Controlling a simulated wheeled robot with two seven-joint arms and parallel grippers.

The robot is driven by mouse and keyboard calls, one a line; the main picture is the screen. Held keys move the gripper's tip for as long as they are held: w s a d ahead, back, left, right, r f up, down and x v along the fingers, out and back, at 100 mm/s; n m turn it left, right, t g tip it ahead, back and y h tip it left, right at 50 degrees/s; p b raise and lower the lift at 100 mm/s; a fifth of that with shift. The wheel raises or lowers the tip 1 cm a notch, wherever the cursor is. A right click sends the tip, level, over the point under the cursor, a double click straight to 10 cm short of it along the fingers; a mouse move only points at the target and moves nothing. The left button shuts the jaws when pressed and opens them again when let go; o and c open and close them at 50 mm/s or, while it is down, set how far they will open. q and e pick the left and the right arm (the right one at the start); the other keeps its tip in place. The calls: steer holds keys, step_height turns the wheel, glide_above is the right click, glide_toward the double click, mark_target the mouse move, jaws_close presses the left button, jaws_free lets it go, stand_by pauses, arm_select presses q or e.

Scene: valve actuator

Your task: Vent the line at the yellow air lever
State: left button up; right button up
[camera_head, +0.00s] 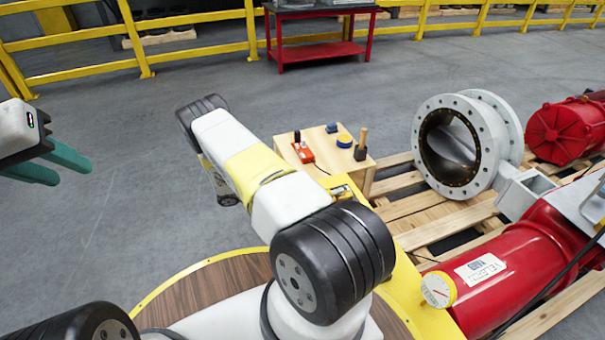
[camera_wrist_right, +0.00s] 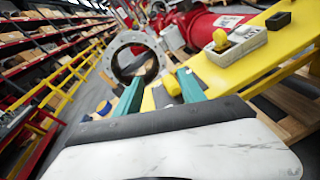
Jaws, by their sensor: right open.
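A small yellow piece (camera_wrist_right: 171,84) shows between the teal fingers of my right gripper (camera_wrist_right: 157,86) in the right wrist view, close to the right-hand finger. The fingers are spread apart; contact cannot be told. A yellow knob (camera_wrist_right: 220,39) sits on a grey box (camera_wrist_right: 240,45) on the yellow beam (camera_wrist_right: 218,75) beyond. I cannot tell for sure which yellow part is the air lever. In the head view, my arm hides much of the yellow frame (camera_head: 405,290) and my right gripper does not show. My left gripper (camera_head: 72,172) is open and empty at the far left.
A grey flanged valve (camera_head: 458,147) and a red actuator cylinder (camera_head: 500,275) with a round gauge (camera_head: 438,290) rest on wooden pallets. A wooden box (camera_head: 325,150) carries small tools. The floor at left is clear, with a yellow railing (camera_head: 200,63) behind.

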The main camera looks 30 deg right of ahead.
mark_target(330, 194)
step_height(330, 194, down, 6)
steer(key=s+n+t+h, duration=0.1)
steer(key=n+t+h, duration=0.1)
steer(key=n, duration=0.1)
steer(key=d, duration=0.8)
steer(key=shift+s+d+f, duration=0.15)
steer(key=shift+s+d, duration=0.05)
steer(key=shift+s, duration=0.15)
steer(key=shift+c, duration=0.2)
jaws_close()
stand_by(0.6)
